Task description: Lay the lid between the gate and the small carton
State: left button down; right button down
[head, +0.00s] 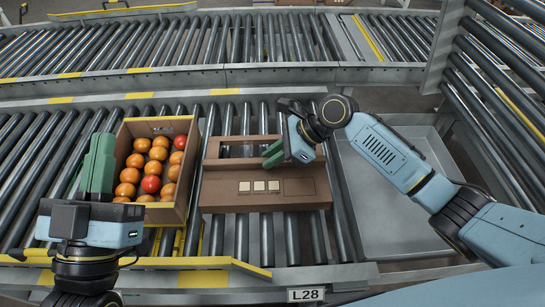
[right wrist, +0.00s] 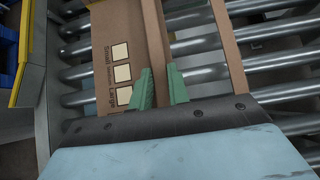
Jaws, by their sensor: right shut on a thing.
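The brown cardboard lid (head: 310,190) lies on the rollers in the middle of the head view. Its panel has pale squares, and rollers show through an opening behind it. My right gripper (head: 272,154) is shut on its upright cardboard edge; the right wrist view shows the green fingers (right wrist: 161,85) on either side of that edge of the lid (right wrist: 103,45). An open carton (head: 184,195) of orange and red tomatoes stands left of the lid. My left gripper (head: 99,160) is raised left of the carton; its fingers overlap. I cannot clearly pick out the gate.
A grey metal tray (head: 375,225) lies right of the lid, under my right arm. Another roller conveyor (head: 290,40) runs behind. Bare rollers show around the lid.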

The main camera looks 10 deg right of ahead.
dwell(0.3)
jog(key=shift+f, duration=0.15)
jog(key=c, duration=1.3)
grip_release()
jog(key=shift+c, duration=0.2)
pick_arm(q)
jog(key=shift+w+f+g, duration=0.25)
jog(key=shift+f+g, duration=0.05)
jog(key=shift+f, duration=0.15)
